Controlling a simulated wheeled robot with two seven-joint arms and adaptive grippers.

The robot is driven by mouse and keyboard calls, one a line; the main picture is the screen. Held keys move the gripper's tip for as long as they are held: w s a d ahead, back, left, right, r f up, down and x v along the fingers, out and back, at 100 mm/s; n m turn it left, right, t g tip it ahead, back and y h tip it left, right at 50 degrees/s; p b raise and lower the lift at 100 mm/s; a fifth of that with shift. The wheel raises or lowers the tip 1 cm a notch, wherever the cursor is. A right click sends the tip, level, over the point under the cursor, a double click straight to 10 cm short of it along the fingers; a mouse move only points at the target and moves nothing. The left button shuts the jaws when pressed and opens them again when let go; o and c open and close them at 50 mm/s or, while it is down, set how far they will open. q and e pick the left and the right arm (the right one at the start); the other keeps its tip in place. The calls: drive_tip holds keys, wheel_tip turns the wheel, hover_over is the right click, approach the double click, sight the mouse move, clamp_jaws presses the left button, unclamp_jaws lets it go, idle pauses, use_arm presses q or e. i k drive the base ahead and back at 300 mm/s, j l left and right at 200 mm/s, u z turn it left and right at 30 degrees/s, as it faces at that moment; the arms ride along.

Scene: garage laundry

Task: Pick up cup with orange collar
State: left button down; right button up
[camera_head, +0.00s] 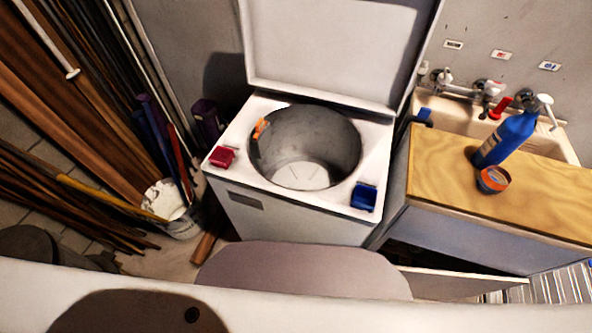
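A small round cup with an orange band (492,180) stands on the wooden counter at the right, close to its left end. Its top looks dark and its side shows orange. It stands just in front of the base of a blue bottle (507,137). The cup is small in the picture, so its finer shape is hard to tell. Neither of my grippers shows in the head view.
An open white top-loading washer (236,188) stands in the middle, with a red box and a blue box on its top. A sink (458,112) lies behind the wooden counter (545,208). Poles and a bucket (183,222) crowd the left. The counter's front right is clear.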

sight(492, 181)
drive_tip(key=z, duration=1.65)
drive_tip(key=l+u, duration=0.1)
